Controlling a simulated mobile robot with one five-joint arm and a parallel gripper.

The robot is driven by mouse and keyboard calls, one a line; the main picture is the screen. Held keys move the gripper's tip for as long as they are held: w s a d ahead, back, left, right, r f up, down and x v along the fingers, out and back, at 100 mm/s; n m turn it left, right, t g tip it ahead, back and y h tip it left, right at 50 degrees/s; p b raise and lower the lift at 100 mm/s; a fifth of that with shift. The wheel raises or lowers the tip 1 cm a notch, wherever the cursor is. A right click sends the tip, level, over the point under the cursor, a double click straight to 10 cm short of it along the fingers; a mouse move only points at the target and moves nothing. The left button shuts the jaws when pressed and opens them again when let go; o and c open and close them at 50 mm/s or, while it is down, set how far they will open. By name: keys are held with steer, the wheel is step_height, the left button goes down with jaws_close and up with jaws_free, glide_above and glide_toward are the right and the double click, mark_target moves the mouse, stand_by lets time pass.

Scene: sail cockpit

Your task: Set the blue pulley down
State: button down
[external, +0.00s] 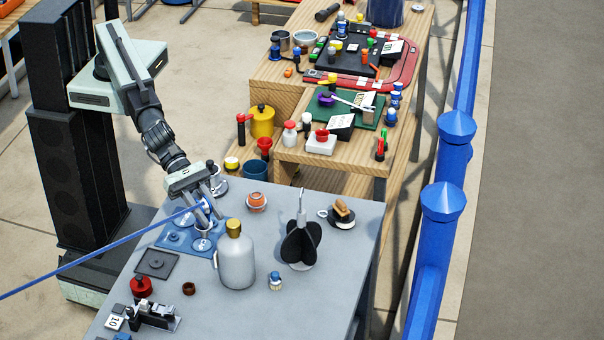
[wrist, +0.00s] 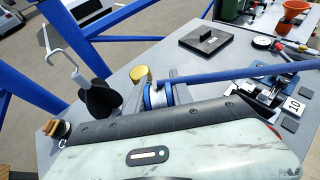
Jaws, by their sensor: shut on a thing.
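My gripper (external: 204,205) is above the near grey table and points down. It is shut on the blue pulley (wrist: 155,96), a blue-rimmed wheel with a pale middle, between the two fingers in the wrist view. In the external view the fingers largely hide the pulley. Below it is a blue plate (external: 174,239) with several round metal pieces on it. I cannot tell whether the pulley touches the plate or one of these pieces.
A grey bottle with a gold cap (external: 236,262) stands close right of the plate. A black-vaned object (external: 301,243) stands further right. A dark square plate (external: 157,264) lies nearer left. A long blue bar (external: 90,255) crosses left of my gripper.

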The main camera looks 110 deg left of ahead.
step_height(320, 180, down, 10)
steer(key=s+d+m+g+h+b, duration=0.1)
steer(key=s+d+b, duration=0.1)
steer(key=b, duration=0.8)
steer(key=shift+d+f+m+h, duration=0.15)
steer(key=shift+d+m+h, duration=0.25)
steer(key=c, duration=1.4)
jaws_free()
steer(key=shift+s, duration=0.1)
steer(key=p+v, duration=0.3)
steer(key=v, duration=0.4)
steer(key=shift+s+a+r, duration=0.15)
steer(key=shift+a+r, duration=0.05)
steer(key=shift+r, duration=0.15)
